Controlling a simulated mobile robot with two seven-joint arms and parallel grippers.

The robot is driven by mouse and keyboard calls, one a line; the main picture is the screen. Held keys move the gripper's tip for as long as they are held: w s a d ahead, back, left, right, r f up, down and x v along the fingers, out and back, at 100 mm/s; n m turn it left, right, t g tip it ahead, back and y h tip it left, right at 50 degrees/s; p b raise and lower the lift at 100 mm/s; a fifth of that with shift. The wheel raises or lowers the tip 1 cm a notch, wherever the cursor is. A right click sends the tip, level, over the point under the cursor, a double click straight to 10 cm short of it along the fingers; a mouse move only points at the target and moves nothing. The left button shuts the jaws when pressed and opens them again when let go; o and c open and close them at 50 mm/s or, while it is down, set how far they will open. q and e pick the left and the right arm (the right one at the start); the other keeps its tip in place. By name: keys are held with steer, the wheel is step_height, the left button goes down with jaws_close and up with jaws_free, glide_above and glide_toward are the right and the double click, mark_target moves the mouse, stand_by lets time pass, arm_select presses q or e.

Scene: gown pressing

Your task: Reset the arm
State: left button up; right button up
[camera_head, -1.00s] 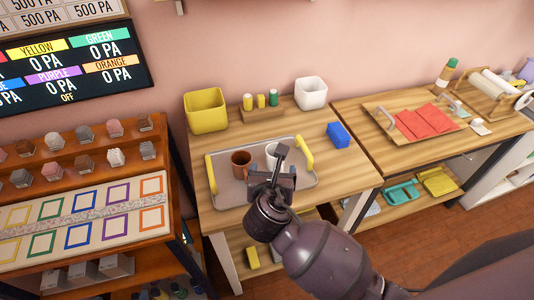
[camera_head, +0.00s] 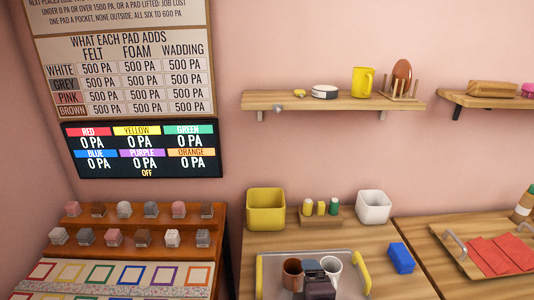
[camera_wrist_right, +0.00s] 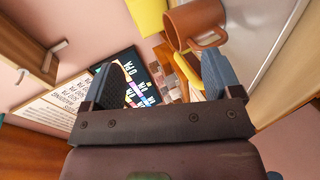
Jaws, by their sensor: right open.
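My right gripper (camera_head: 315,272) shows at the bottom edge of the head view, in front of the tray (camera_head: 262,276) and between the brown mug (camera_head: 292,274) and the white cup (camera_head: 332,268). In the right wrist view its two fingers (camera_wrist_right: 162,78) are spread apart with nothing between them. The brown mug (camera_wrist_right: 195,22) shows beyond the fingertips there, apart from them as far as I can tell. Most of my right arm is below the head view. My left gripper is in neither view.
A yellow bin (camera_head: 266,210), a white bin (camera_head: 373,207) and a blue block (camera_head: 401,258) stand around the tray. A wall shelf (camera_head: 340,101) hangs above. A rack of small blocks (camera_head: 140,225) is at left, a board with red cloth (camera_head: 470,262) at right.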

steer(key=d+f+m, duration=0.1)
steer(key=m, duration=0.1)
steer(key=s+d+f+m+y, duration=0.1)
steer(key=m, duration=0.2)
steer(key=s+d+f+m, duration=0.1)
steer(key=m, duration=0.1)
steer(key=shift+d+m+y, duration=0.3)
steer(key=shift+d+m, duration=0.05)
steer(key=shift+m, duration=0.05)
steer(key=s+d+f+m, duration=0.1)
steer(key=m, duration=0.1)
steer(key=s+d+f+m, duration=0.1)
steer(key=d, duration=0.1)
steer(key=s+d+f+m, duration=0.1)
steer(key=d+m, duration=0.1)
steer(key=shift+s+d+f+m, duration=0.1)
steer(key=shift+s+f+m, duration=0.05)
steer(key=shift+s+m, duration=0.2)
steer(key=s+d+f+m+g+h, duration=0.1)
steer(key=s+d+f+m, duration=0.1)
steer(key=s+d+f, duration=0.2)
steer(key=s+d+f+m+g+h, duration=0.1)
steer(key=s+d+f, duration=0.3)
steer(key=s, duration=0.5)
steer(key=shift+d+f+m+h, duration=0.2)
steer(key=shift+d+m+h, duration=0.15)
steer(key=shift+d+h, duration=0.3)
